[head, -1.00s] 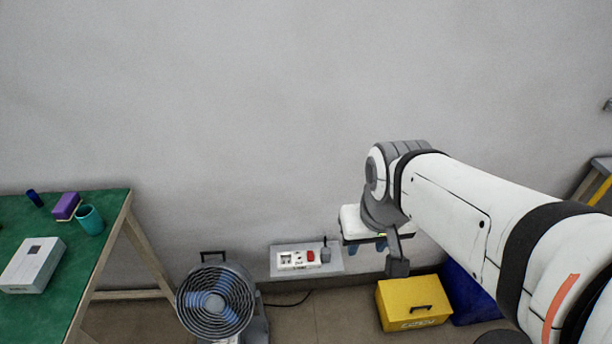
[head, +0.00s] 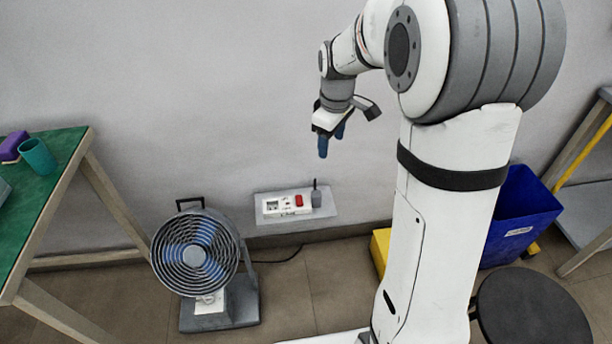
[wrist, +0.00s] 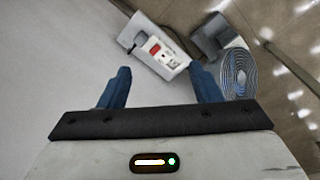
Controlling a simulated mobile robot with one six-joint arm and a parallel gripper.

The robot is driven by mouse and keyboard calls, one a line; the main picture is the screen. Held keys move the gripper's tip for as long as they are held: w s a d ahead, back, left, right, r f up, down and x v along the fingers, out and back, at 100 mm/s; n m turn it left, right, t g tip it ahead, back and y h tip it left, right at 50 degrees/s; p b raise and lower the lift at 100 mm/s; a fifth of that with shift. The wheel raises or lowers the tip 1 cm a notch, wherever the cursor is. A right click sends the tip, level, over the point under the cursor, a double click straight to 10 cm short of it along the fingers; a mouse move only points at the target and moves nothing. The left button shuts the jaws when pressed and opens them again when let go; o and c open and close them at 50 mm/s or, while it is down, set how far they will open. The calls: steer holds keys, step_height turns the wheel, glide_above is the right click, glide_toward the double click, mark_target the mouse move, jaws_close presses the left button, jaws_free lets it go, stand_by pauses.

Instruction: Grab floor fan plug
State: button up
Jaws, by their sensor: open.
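The floor fan (head: 197,255) stands on the floor below the wall shelf, left of it. A white power strip with a red switch (head: 287,204) lies on the shelf. A dark grey plug-like block (head: 316,198) with a thin upright piece is at the strip's right end; I cannot tell if it is the fan's plug. My gripper (head: 331,148) is open and empty, above the shelf and pointing down. In the wrist view, the strip (wrist: 170,59) shows beyond my open fingers (wrist: 160,66), with the fan (wrist: 240,76) at right.
A grey wall shelf (head: 265,229) carries the strip. A dark cord (head: 285,259) runs along the floor beside the fan. A green-topped table (head: 45,172) is at left. A yellow box (head: 380,248), blue bin (head: 520,220) and round dark stool (head: 530,310) are at right.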

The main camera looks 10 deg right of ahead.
steer(key=w+f+n+b, duration=0.2)
steer(key=w+f+b, duration=0.25)
steer(key=f, duration=0.45)
steer(key=w+f+n+b, duration=0.3)
steer(key=w+f, duration=0.3)
steer(key=f, duration=0.3)
steer(key=n+g+b, duration=0.1)
steer(key=n+b, duration=0.2)
steer(key=b, duration=0.2)
glide_toward(316, 194)
steer(key=f, duration=0.5)
steer(key=shift+w+d+f, duration=0.25)
steer(key=shift+w+d, duration=0.1)
steer(key=shift+w, duration=0.05)
steer(key=f+b, duration=0.2)
steer(key=f, duration=0.1)
steer(key=f+b, duration=0.1)
steer(key=f, duration=0.1)
steer(key=shift+s+a+f, duration=0.2)
steer(key=shift+s+a, duration=0.05)
steer(key=shift+s, duration=0.05)
steer(key=shift+c, duration=0.5)
steer(key=c, duration=1)
steer(key=shift+o, duration=0.2)
steer(key=shift+r, duration=0.1)
